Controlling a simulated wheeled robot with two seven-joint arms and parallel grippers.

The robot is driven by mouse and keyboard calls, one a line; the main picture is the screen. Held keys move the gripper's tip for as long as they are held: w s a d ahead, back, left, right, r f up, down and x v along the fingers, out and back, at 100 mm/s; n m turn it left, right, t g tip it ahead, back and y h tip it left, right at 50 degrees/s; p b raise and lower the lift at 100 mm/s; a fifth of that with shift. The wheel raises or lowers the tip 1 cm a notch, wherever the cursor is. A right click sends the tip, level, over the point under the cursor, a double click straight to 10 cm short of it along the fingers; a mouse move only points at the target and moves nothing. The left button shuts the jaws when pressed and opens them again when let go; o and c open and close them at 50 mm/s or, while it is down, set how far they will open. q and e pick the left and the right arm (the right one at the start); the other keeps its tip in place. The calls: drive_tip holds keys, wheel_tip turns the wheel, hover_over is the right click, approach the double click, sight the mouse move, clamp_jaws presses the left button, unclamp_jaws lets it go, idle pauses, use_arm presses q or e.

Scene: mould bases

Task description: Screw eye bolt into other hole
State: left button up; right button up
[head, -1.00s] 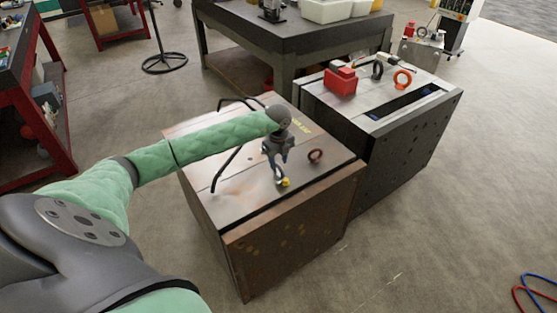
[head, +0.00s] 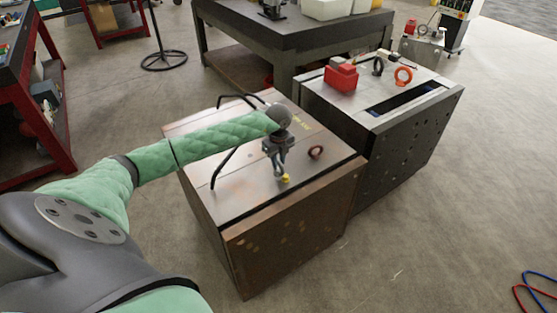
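The near mould base (head: 235,178) is a brown, rust-marked steel block with a flat grey top. A dark red eye bolt (head: 316,152) stands on its top, to the right of my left gripper (head: 281,169). The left gripper points down close above the top, near the block's front edge. A small yellow piece (head: 285,178) shows at its fingertips. The fingers are too small to tell whether they are open or shut on something. Any hole beneath them is hidden. My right gripper is out of view.
Black bent bars (head: 224,166) lie on the near block's left side. A second mould base (head: 420,130) adjoins at the right, bearing a red box (head: 341,78), a black eye bolt (head: 378,66) and an orange eye bolt (head: 403,76). A dark workbench (head: 290,37) stands behind.

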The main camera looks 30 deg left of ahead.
use_arm(q)
clamp_jaws()
drive_tip(key=shift+r, duration=0.25)
